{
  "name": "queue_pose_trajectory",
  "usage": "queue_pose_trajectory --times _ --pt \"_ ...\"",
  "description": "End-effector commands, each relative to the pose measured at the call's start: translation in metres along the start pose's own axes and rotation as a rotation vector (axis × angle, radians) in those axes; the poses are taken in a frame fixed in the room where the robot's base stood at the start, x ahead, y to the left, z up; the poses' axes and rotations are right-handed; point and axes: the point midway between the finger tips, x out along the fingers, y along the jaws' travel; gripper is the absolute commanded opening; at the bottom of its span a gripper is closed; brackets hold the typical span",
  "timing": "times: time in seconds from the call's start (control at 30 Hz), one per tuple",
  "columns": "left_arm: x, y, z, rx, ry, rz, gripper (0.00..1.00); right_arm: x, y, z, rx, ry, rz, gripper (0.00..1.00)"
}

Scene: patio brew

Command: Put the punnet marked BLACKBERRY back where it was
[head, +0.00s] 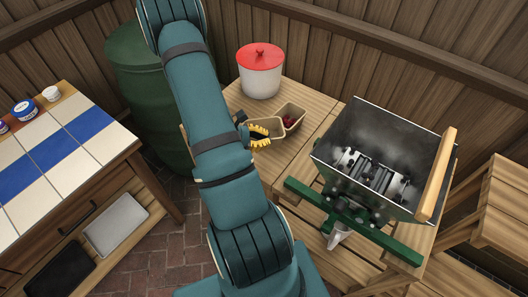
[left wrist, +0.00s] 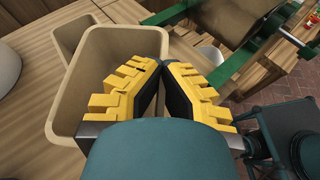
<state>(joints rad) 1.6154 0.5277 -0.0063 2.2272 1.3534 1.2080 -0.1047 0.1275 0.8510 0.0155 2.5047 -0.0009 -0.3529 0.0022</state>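Two tan punnets stand close together on the slatted wooden table in the head view. The nearer punnet (head: 268,125) is partly covered by my left gripper (head: 258,138). The other punnet (head: 291,118) holds some dark red fruit. In the left wrist view the nearer punnet (left wrist: 98,65) looks empty inside. Its wall runs between the yellow fingertips of my left gripper (left wrist: 165,66), which are closed together on it, one finger inside and one outside. Part of the other punnet (left wrist: 72,36) shows behind it. No BLACKBERRY marking is readable. My right gripper is out of view.
A white pot with a red lid (head: 260,70) stands behind the punnets. A metal hopper on a green frame (head: 385,165) stands to the right. A green barrel (head: 145,90) and a tiled counter (head: 60,150) are at the left. Bare slats (head: 300,160) lie before the punnets.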

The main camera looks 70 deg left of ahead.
Motion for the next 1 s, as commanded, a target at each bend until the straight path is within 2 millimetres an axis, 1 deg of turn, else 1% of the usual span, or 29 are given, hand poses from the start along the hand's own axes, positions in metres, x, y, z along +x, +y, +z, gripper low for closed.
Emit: queue_pose_trajectory --times 0.03,0.1,0.33,0.53,0.6,0.8,0.93,0.97,1.0 --pt "0.005 -0.002 -0.011 -0.004 -0.001 -0.001 0.00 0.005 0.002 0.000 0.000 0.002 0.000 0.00" --pt "0.008 -0.003 -0.020 -0.002 0.000 0.000 0.00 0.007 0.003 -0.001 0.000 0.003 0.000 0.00" --pt "0.014 -0.005 -0.034 -0.002 0.000 0.001 0.00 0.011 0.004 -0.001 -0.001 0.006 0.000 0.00" --pt "0.025 -0.008 -0.059 -0.002 -0.001 0.001 0.00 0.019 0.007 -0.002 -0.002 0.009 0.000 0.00" --pt "0.026 -0.009 -0.062 -0.001 0.000 0.001 0.00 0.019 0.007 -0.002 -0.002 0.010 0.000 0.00" --pt "0.025 -0.008 -0.061 0.000 0.000 0.001 0.00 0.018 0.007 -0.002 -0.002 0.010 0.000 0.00" --pt "0.027 -0.009 -0.064 0.000 0.000 0.000 0.00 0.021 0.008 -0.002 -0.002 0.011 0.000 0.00" --pt "0.027 -0.009 -0.064 0.000 0.000 0.000 0.02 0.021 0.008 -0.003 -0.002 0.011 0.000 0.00" --pt "0.027 -0.009 -0.063 0.000 0.000 0.001 0.16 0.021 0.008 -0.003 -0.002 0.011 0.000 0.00"
